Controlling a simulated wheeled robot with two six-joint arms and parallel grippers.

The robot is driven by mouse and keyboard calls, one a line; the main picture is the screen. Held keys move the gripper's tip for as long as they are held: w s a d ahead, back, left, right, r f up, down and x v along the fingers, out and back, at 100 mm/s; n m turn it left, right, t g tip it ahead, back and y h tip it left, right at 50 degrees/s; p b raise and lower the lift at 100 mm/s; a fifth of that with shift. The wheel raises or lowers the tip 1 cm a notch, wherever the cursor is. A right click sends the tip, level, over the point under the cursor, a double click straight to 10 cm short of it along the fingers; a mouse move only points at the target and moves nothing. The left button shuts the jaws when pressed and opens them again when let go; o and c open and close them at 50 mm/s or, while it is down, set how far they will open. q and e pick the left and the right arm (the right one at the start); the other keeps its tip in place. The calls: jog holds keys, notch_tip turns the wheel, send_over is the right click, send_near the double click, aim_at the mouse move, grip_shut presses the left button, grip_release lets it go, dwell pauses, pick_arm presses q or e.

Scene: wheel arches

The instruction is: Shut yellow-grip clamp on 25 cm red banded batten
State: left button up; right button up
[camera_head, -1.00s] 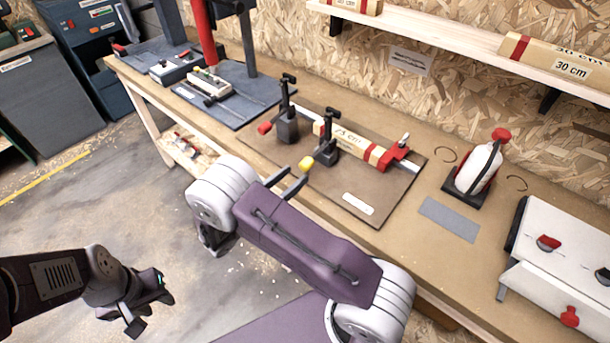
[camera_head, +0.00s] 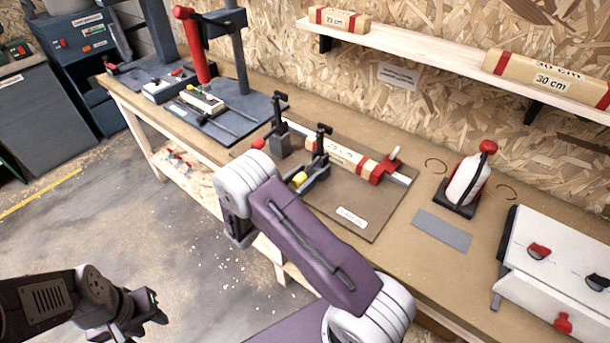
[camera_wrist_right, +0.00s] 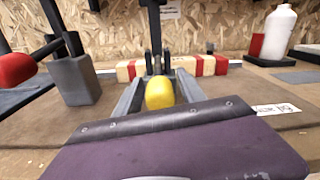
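The red banded batten (camera_head: 345,156) lies at the back of the brown board, against a red stop at its right end; it also shows in the wrist view (camera_wrist_right: 186,63). The yellow-grip clamp (camera_head: 320,150) stands in front of the batten. Its yellow grip (camera_head: 299,179) points toward me, and it shows in the wrist view (camera_wrist_right: 159,93). My right gripper (camera_wrist_right: 160,85) is open, with a finger on each side of the yellow grip; contact cannot be told. My left gripper (camera_head: 152,306) hangs low over the floor, far from the bench, its fingers unclear.
A red-grip clamp (camera_head: 280,135) stands just left of the yellow one. A white bottle (camera_head: 470,178) on a dark base and a white box (camera_head: 555,270) are to the right. Spare battens (camera_head: 550,82) lie on the shelf above. A grey mat (camera_head: 442,230) lies bare.

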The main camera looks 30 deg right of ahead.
grip_shut()
dwell(1.2)
